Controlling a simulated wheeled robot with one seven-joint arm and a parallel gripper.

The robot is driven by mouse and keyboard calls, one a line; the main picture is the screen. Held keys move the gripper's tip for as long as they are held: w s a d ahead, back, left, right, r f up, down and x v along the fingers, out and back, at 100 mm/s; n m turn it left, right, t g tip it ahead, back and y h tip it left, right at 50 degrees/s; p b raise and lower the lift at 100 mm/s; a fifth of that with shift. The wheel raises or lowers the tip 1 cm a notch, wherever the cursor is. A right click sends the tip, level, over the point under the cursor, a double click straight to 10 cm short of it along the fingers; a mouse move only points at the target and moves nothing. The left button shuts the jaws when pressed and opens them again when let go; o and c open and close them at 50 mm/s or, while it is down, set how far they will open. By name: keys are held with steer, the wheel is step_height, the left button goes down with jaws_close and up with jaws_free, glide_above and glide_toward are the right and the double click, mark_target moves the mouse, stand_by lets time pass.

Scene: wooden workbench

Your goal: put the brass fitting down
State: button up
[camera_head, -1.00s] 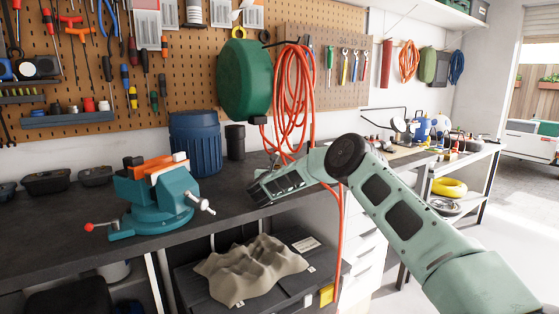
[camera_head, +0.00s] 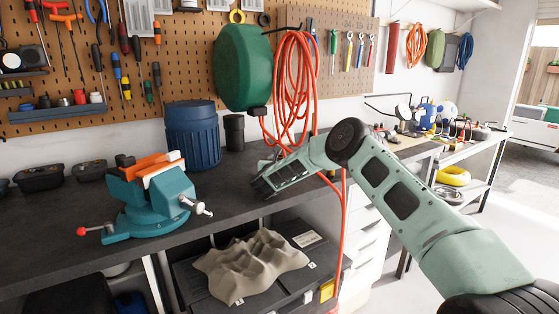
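My gripper (camera_head: 262,187) is at the end of my pale green arm, low over the front part of the dark workbench top (camera_head: 225,195), right of the teal vise. Its fingers are small and dark against the dark bench, so I cannot tell whether they are open or shut. I cannot make out a brass fitting in or near the gripper.
A teal vise (camera_head: 150,208) with orange jaws stands at the bench front. A blue barrel (camera_head: 192,138) and a dark cup (camera_head: 234,133) stand behind. An orange hose (camera_head: 292,90) hangs behind my gripper. Bare bench lies between vise and gripper.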

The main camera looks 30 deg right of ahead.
steer(key=b+v, duration=0.3)
steer(key=v, duration=0.9)
stand_by(0.6)
